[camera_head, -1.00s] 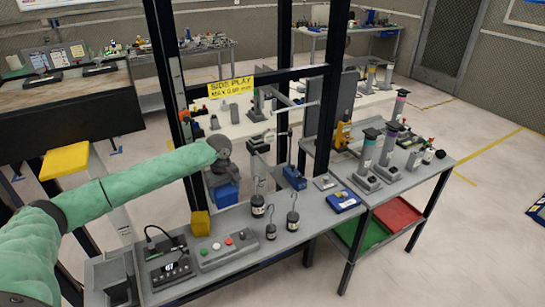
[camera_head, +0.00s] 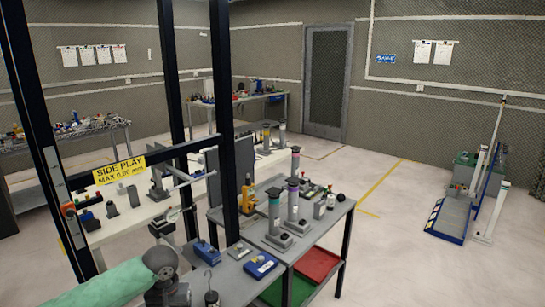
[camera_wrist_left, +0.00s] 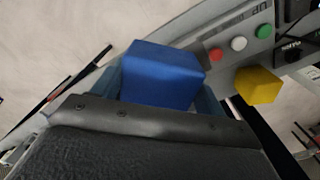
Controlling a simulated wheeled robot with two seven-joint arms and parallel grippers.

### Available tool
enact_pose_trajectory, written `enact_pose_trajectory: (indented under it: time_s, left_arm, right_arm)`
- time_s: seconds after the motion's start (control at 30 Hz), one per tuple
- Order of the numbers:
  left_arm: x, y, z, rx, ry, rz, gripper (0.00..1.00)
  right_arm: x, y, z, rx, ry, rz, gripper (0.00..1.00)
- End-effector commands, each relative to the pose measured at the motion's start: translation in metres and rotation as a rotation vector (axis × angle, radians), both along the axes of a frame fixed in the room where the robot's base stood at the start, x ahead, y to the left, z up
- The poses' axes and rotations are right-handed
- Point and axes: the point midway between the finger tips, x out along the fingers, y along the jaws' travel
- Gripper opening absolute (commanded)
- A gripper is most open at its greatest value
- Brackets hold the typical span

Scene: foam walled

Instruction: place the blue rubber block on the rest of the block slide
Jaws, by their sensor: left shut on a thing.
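The blue rubber block (camera_wrist_left: 160,78) is between the fingers of my left gripper (camera_wrist_left: 160,92) in the left wrist view, and the gripper is shut on it. In the head view only my left wrist and grey gripper body show at the bottom edge; the block and fingertips are out of that view. My right gripper is not in view.
A black frame post (camera_head: 222,110) with a yellow sign (camera_head: 118,171) stands close to my left arm. The grey bench (camera_head: 325,210) holds several cylinders and small devices. Floor between bench and ramp is clear.

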Motion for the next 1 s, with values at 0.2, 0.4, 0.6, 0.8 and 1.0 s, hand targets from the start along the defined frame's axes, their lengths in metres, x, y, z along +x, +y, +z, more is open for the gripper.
enact_pose_trajectory:
  time_s: [0.2,0.4,0.6,0.8,1.0]
  left_arm:
    - [-0.016,-0.058,-0.010,0.000,-0.001,-0.093,0.43]
    - [-0.014,-0.067,-0.010,0.001,-0.001,-0.100,0.43]
    - [-0.016,-0.066,-0.014,0.001,0.001,-0.098,0.43]
    - [-0.016,-0.032,-0.025,0.002,0.004,-0.047,0.43]
    - [0.012,0.040,-0.024,0.001,0.005,0.087,0.43]
  right_arm:
    - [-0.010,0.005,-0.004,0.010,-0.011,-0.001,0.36]
    - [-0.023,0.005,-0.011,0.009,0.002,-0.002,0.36]
    - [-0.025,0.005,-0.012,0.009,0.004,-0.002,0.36]
    - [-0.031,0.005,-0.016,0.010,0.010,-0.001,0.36]
    - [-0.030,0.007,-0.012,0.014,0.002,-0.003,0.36]
